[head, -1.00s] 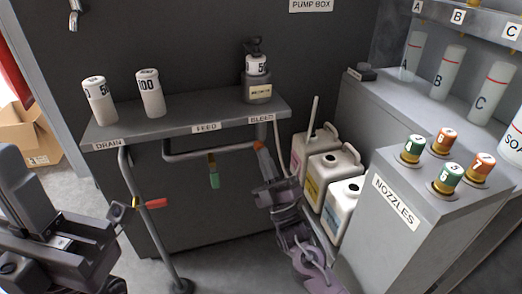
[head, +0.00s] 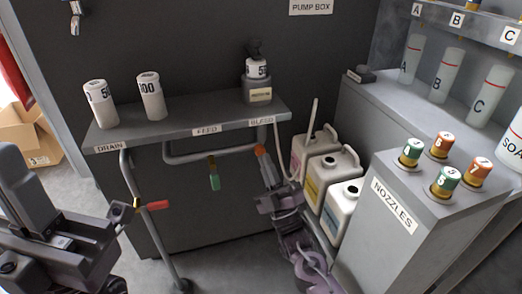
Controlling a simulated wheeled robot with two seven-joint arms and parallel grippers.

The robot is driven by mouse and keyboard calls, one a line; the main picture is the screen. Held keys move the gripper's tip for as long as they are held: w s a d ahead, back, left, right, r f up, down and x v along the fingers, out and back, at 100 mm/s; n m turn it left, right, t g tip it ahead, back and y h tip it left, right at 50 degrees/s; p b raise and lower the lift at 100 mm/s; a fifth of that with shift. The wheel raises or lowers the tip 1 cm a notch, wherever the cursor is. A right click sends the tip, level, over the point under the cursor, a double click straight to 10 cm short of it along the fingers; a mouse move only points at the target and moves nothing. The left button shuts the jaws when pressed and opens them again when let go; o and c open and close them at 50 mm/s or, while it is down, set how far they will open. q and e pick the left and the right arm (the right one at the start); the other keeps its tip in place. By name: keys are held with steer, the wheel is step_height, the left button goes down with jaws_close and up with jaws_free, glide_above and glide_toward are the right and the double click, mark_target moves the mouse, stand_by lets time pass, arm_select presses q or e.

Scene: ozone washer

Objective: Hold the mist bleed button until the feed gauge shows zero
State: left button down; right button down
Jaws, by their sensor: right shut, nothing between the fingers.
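The orange bleed button (head: 260,150) is below the BLEED label (head: 261,122), under the shelf's right end. My right gripper (head: 267,172) is shut and empty, with its tip just below the button; I cannot tell whether they touch.
A red lever (head: 152,205) and a green lever (head: 214,181) hang on the pipes below the shelf (head: 190,130). White jugs (head: 340,207) stand right of my right arm. The nozzle stand (head: 390,225) is further right.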

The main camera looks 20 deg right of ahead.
steer(key=shift+s, duration=0.25)
steer(key=s+p, duration=0.2)
steer(key=s, duration=0.3)
steer(key=shift+d+p, duration=0.1)
steer(key=shift+p, duration=0.3)
